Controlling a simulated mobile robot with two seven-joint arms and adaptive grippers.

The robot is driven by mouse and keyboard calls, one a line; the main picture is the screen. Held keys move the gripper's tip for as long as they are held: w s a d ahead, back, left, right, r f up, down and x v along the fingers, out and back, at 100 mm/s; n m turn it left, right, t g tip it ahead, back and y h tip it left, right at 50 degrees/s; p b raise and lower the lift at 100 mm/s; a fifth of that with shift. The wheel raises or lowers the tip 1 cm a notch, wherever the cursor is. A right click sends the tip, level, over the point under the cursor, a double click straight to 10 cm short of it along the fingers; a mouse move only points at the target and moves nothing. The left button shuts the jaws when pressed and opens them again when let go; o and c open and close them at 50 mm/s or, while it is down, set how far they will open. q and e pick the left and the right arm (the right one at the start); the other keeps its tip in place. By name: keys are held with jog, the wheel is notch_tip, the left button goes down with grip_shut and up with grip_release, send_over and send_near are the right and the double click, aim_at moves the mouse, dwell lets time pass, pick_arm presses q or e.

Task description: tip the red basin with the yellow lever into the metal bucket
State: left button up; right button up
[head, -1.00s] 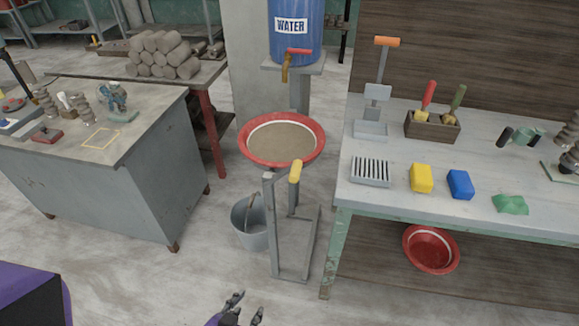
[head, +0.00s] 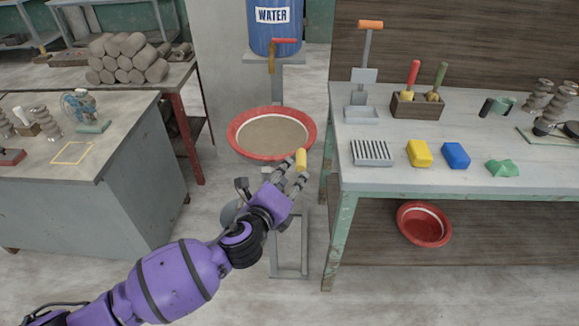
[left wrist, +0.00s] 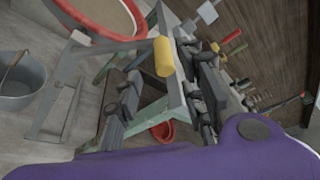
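The red basin (head: 244,148) holds grey-brown contents and looks level on a grey stand (head: 305,240), below the water tap. The yellow lever (head: 300,160) stands at the basin's front right; it also shows in the left wrist view (left wrist: 163,57). My left gripper (head: 293,172) is open, just in front of the lever. In the left wrist view, the lever appears between its spread fingers (left wrist: 160,95); I cannot tell whether they touch it. The metal bucket (left wrist: 18,82) stands on the floor beside the stand; my arm mostly hides it in the head view. My right gripper is out of view.
A workbench (head: 350,185) on the right carries a yellow block (head: 419,153), a blue block (head: 456,155) and tools. Another red basin (head: 424,225) lies beneath it. A grey cabinet table (head: 95,215) stands left.

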aim_at(297, 169)
pick_arm(q)
jog(key=x, duration=0.8)
jog(key=shift+d+f+b, duration=0.15)
jog(key=shift+d+b, duration=0.15)
jog(key=shift+d, duration=0.05)
jog(key=shift+c, duration=0.3)
grip_shut()
